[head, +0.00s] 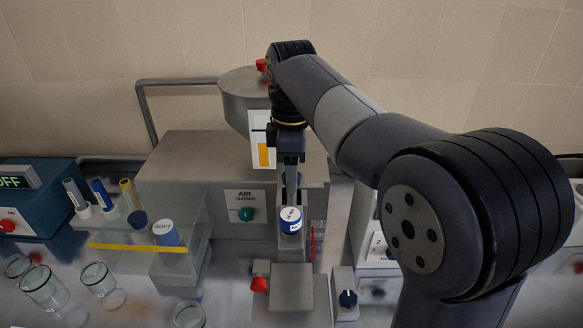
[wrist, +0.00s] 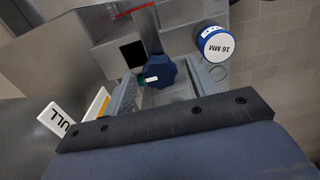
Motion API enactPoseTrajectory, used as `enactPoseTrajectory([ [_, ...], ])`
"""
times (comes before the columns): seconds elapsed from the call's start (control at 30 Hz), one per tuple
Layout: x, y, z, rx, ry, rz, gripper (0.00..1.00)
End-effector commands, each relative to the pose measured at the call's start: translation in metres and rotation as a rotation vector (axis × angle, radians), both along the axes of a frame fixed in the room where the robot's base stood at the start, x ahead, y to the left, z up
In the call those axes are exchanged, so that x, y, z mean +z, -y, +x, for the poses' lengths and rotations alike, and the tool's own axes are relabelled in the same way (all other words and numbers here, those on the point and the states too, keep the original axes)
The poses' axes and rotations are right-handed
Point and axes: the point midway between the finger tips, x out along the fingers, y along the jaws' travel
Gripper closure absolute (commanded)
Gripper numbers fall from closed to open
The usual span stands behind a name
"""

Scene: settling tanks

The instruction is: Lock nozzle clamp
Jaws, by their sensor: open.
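A dark blue lobed knob (wrist: 160,72), probably the nozzle clamp's, shows in the wrist view between the two fingers of my gripper (wrist: 163,85). The fingers are open on either side of it; I cannot tell whether they touch it. In the head view my gripper (head: 290,190) points down in front of the grey machine (head: 180,165), and the lobed knob is hidden there. A nozzle with a blue-rimmed white cap (head: 291,220) is just below the gripper. In the wrist view this cap (wrist: 216,43) reads 16 MM and lies beyond the right finger.
A green air knob (head: 246,214) reads CLOSED. A clear rack (head: 185,240) with tubes stands left, near glass beakers (head: 45,290). A red knob (head: 260,284) and a small box with a dark blue knob (head: 348,299) flank the grey block (head: 292,288) in front.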

Motion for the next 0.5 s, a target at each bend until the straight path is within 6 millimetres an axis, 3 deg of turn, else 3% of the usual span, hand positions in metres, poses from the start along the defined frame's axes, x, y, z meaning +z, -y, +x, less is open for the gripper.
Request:
enactPoseTrajectory([
  [0.07,0.0002,0.0,0.0,0.0,0.0,0.0,0.45],
  [0.5,0.0004,0.0,0.0,0.0,0.0,0.0,0.81],
])
